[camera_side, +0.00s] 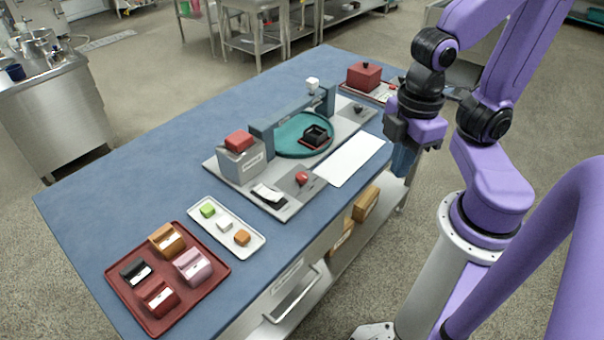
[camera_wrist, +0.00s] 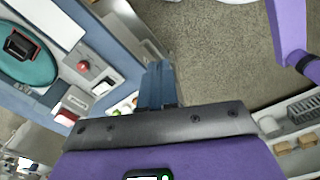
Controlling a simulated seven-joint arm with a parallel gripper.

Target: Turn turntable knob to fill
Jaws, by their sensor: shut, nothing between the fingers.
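A teal round turntable (camera_side: 290,147) sits on a grey base plate in the side view, with a black square cup (camera_side: 316,136) on it. A red knob (camera_side: 302,178) is on a grey panel at the plate's near end. A dark knob (camera_side: 358,109) is on a similar panel at the far end. I cannot tell their settings. The wrist view shows the turntable (camera_wrist: 42,75) and the red knob (camera_wrist: 83,66) at left. My gripper (camera_side: 402,165) is shut and empty, pointing down beyond the table's right edge, apart from both knobs. It also shows in the wrist view (camera_wrist: 158,70).
A grey box with a red top (camera_side: 240,155) and a blue-grey bridge (camera_side: 290,110) stand along the turntable. A white sheet (camera_side: 350,160) lies beside it. A red tray (camera_side: 205,285) and a white tray (camera_side: 228,240) are at the near end. The table's left side is clear.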

